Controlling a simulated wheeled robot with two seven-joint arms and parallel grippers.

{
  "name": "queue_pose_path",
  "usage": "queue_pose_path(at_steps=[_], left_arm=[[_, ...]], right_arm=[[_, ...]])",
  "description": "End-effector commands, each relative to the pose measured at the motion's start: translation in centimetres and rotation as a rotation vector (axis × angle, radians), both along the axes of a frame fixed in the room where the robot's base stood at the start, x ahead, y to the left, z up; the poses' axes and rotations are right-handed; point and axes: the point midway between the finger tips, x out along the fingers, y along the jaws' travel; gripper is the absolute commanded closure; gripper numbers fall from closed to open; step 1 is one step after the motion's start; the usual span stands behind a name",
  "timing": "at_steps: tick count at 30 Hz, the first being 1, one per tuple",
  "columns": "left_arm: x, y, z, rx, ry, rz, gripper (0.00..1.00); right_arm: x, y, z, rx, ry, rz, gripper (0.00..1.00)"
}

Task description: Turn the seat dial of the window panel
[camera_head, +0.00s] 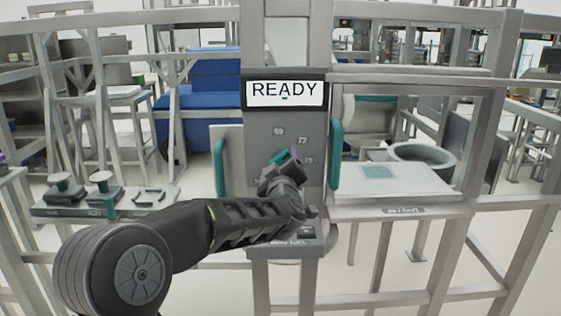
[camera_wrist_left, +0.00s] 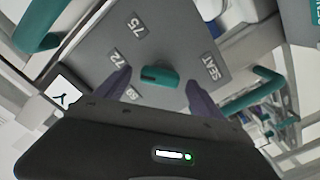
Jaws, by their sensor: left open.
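The window panel (camera_head: 285,118) is a grey upright plate below a sign reading READY. Its seat dial shows in the left wrist view as a teal knob (camera_wrist_left: 159,76), with labels 75, 72, 59 and SEAT around it. My left gripper (camera_wrist_left: 158,88) is open, its two purple fingers on either side of the knob, pointing at the panel. I cannot tell whether they touch it. In the head view my left gripper (camera_head: 284,158) is in front of the panel and hides most of the dial. My right gripper is not in view.
Teal handles flank the panel at left (camera_head: 219,168) and right (camera_head: 337,155). A shelf with knobs (camera_head: 100,203) stands at left. A white tray (camera_head: 385,181) and a grey round bin (camera_head: 423,160) are at right. Metal rails surround the panel.

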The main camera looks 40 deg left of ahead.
Motion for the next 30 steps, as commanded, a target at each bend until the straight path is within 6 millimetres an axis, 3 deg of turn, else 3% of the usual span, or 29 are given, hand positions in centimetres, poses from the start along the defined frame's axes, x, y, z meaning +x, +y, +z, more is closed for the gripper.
queue_pose_path(at_steps=[11, 30], left_arm=[[0.56, 0.45, -0.02, 0.000, -0.001, 0.001, 0.23], [0.54, 0.42, -0.02, 0.000, 0.000, 0.000, 0.75]], right_arm=[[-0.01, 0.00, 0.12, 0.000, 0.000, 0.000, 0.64], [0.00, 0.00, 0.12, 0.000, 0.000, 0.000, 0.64]])
